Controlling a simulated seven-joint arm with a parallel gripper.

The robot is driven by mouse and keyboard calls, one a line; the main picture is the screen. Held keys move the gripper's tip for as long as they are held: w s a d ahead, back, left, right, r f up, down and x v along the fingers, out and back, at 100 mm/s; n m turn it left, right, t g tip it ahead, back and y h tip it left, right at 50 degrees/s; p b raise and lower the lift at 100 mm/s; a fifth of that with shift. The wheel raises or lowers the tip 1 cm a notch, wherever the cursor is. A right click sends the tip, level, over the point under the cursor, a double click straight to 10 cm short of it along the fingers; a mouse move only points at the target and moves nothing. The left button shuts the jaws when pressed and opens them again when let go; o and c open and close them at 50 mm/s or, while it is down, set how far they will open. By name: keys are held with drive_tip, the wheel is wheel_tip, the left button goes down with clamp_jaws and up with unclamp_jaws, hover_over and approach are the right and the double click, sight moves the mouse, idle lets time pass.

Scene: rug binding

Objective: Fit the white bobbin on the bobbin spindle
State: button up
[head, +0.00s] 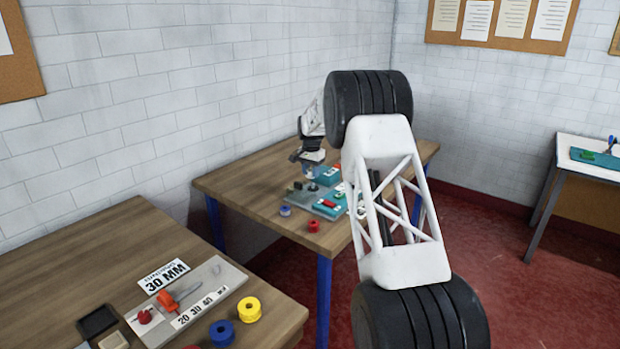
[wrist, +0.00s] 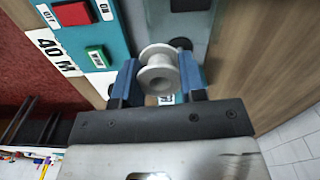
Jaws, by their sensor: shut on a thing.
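The white bobbin (wrist: 158,74) is gripped between the blue fingers of my gripper (wrist: 157,68) in the wrist view. Its round flange faces the camera. In the head view my gripper (head: 311,172) is small and far off, above the machine on the middle table; the bobbin is too small there to make out. The machine has a grey plate (head: 302,203) and teal housings with red and green buttons, seen also in the wrist view (wrist: 120,35). I cannot make out the bobbin spindle clearly.
A blue-violet spool (head: 285,210) and a red spool (head: 313,226) stand at the middle table's (head: 250,195) front. The near table holds a yellow spool (head: 248,309), a blue spool (head: 222,332) and a marked board (head: 222,275). My arm hides part of the machine.

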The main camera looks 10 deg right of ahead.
drive_tip(key=shift+w+d+r, duration=0.1)
drive_tip(key=shift+w+d, duration=0.2)
drive_tip(key=shift+w, duration=0.75)
drive_tip(key=shift+w+d+r, duration=0.1)
drive_tip(key=shift+w+d, duration=0.2)
drive_tip(key=shift+w, duration=0.7)
drive_tip(key=shift+w+d+r, duration=0.1)
drive_tip(key=shift+w+d, duration=0.2)
drive_tip(key=shift+w, duration=0.75)
drive_tip(key=shift+f, duration=0.15)
drive_tip(key=shift+f, duration=2.8)
drive_tip(key=shift+f, duration=1.8)
drive_tip(key=o, duration=1)
drive_tip(key=shift+r, duration=3.9)
